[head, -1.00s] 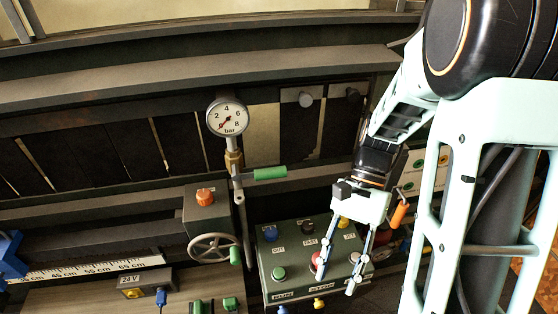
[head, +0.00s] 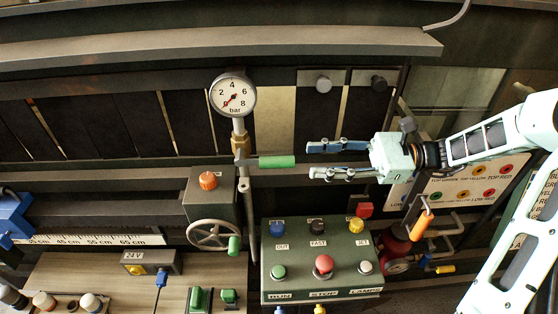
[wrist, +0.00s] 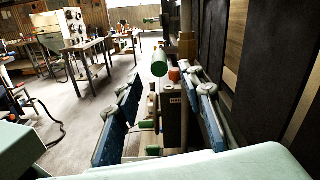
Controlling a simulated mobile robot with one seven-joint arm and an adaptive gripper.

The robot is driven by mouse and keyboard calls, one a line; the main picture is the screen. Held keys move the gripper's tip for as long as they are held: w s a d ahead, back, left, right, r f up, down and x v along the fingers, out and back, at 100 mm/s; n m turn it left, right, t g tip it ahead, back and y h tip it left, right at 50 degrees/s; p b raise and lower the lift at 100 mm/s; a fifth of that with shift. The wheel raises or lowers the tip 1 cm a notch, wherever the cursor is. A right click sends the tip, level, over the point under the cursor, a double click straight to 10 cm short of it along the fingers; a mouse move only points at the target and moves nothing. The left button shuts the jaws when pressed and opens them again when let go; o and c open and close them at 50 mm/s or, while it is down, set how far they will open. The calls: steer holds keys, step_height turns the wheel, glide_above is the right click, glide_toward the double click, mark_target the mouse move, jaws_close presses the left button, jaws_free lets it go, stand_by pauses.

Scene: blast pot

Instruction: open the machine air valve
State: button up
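The valve's green-handled lever (head: 275,162) sticks out level to the right from a vertical pipe, below a brass fitting (head: 240,147) and a round bar gauge (head: 233,96). My gripper (head: 309,159) points left in the head view, just right of the lever's free end. Its two blue fingers are spread, one above and one below the handle's line, with nothing between them. In the wrist view the green handle (wrist: 160,65) shows end-on, ahead of and between the open fingers (wrist: 165,80). I see no contact.
A control box (head: 322,262) with several coloured buttons lies below my gripper. A handwheel (head: 213,235) stands lower left of the lever. An orange-handled lever (head: 421,225) hangs below my wrist. A grey beam (head: 250,48) runs above. Dark panels stand behind.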

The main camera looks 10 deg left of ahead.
mark_target(259, 162)
steer(key=x, duration=0.9)
steer(key=shift+s+a, duration=0.1)
steer(key=shift+s, duration=0.05)
steer(key=shift+c, duration=0.3)
jaws_close()
